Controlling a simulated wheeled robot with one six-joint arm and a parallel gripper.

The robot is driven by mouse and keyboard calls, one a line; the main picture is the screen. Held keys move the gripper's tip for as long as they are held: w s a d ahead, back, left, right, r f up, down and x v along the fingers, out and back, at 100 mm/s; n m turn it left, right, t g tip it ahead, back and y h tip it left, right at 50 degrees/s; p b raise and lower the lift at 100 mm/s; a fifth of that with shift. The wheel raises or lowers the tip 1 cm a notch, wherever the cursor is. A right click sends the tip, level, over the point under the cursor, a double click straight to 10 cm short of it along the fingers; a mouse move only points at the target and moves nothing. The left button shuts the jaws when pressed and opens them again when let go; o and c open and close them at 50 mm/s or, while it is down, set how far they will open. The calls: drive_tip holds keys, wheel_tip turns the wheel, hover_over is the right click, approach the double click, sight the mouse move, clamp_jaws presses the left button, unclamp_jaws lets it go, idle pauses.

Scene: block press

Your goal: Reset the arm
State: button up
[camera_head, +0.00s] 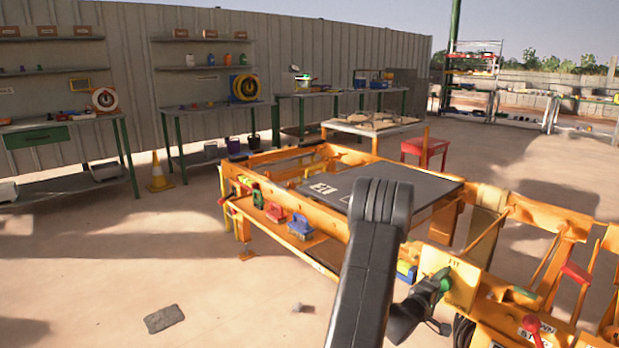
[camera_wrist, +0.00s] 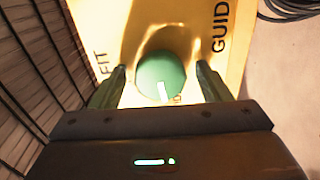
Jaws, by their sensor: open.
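My arm (camera_head: 372,255) reaches forward over the front of the orange block press (camera_head: 335,165). My gripper (camera_wrist: 161,88) is open in the wrist view, one finger on each side of a round green knob (camera_wrist: 161,75). The knob is on a yellow panel (camera_wrist: 205,22) with black lettering. I see a gap between each finger and the knob's sides. In the head view the gripper (camera_head: 440,285) is small beside the yellow panel, and its fingers are hard to make out.
Small coloured tools (camera_head: 298,225) sit on the press's side shelf. Workbenches (camera_head: 60,125) line the metal wall, with a yellow cone (camera_head: 158,175) by them. A grey slab (camera_head: 164,319) lies on the floor, which is otherwise mostly clear at left.

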drive_tip(key=shift+w+a+f+m+b, duration=0.1)
drive_tip(key=shift+m+b, duration=0.3)
drive_tip(key=shift+m, duration=3.55)
drive_tip(key=shift+f+m+b, duration=0.1)
drive_tip(key=shift+m+b, duration=0.25)
drive_tip(key=shift+m, duration=3.6)
drive_tip(key=shift+r, duration=0.1)
